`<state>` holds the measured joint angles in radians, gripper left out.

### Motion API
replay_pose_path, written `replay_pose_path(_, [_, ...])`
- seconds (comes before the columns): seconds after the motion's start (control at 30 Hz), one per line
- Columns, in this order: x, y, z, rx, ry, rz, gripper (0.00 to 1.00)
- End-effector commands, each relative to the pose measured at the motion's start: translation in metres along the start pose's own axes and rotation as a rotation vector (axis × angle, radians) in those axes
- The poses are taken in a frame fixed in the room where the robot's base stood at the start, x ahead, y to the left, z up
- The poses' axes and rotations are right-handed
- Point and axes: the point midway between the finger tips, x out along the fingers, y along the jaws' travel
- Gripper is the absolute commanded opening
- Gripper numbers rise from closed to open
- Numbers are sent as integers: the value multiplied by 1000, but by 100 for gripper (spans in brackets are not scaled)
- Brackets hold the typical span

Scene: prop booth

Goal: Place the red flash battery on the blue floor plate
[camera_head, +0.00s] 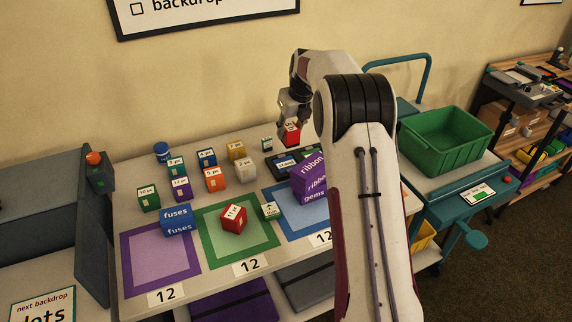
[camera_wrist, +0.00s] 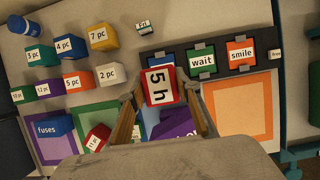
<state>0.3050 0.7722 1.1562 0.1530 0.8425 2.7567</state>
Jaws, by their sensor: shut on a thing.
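My gripper (camera_wrist: 165,103) is shut on a red flash battery (camera_wrist: 160,86), whose white label reads "5 h" in the wrist view. In the head view the held battery (camera_head: 291,134) hangs above the back of the table, near a dark tray. The blue floor plate (camera_head: 297,220) lies front right on the table. A purple ribbon box (camera_head: 310,182) stands over part of it and my arm hides its right side. In the wrist view only a strip of the blue plate (camera_wrist: 150,113) shows past the battery and fingers.
Another red block (camera_head: 233,219) sits on the green plate (camera_head: 207,251). The purple plate (camera_head: 160,268) is bare in front of the blue fuses box (camera_head: 176,220). Several labelled blocks stand behind. The dark tray (camera_wrist: 218,75) holds cards; an orange plate (camera_wrist: 240,108) lies right.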

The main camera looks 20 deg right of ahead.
Motion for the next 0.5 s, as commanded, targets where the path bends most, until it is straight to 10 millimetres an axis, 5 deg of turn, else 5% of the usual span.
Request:
replay_pose_path(0.23, [6,0,-2,0,0,1,2])
replay_pose_path(0.5, [34,0,-14,1,1,1,2])
